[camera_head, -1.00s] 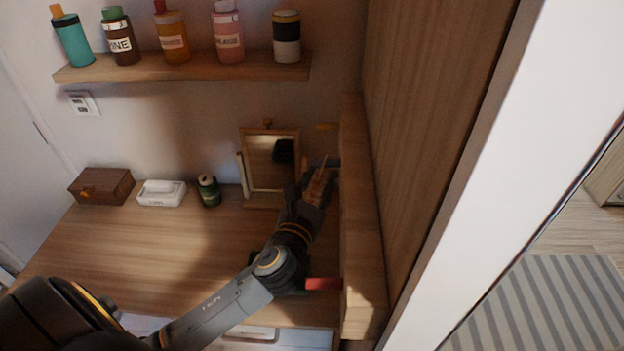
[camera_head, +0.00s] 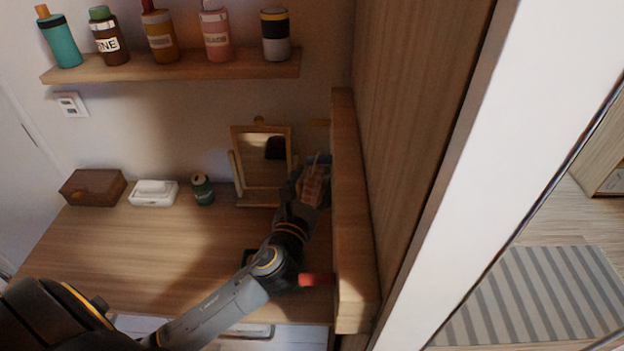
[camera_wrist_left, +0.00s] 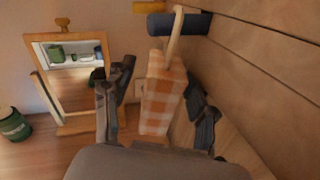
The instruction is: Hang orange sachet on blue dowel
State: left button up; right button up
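The orange-and-white checked sachet (camera_wrist_left: 163,100) hangs upright between the fingers of my left gripper (camera_wrist_left: 160,95) in the left wrist view. The fingers stand apart on either side of it, with a gap visible at the left finger. Its pale loop (camera_wrist_left: 174,40) rises across the blue dowel (camera_wrist_left: 192,23), its top above the dowel; whether it passes behind is hidden. In the head view the sachet (camera_head: 314,187) is beside my left gripper (camera_head: 309,184), close to the wooden side panel. The blue dowel is mostly hidden there. My right gripper is out of view.
A tilting mirror (camera_head: 262,160) stands just left of the gripper. A green can (camera_head: 202,190), white box (camera_head: 153,193) and brown box (camera_head: 93,187) are farther left.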

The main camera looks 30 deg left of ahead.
pick_arm(q)
jog(key=shift+r, duration=0.15)
jog(key=shift+s, duration=0.4)
jog(key=s+d, duration=0.2)
jog(key=s, duration=0.9)
jog(key=shift+d, duration=0.1)
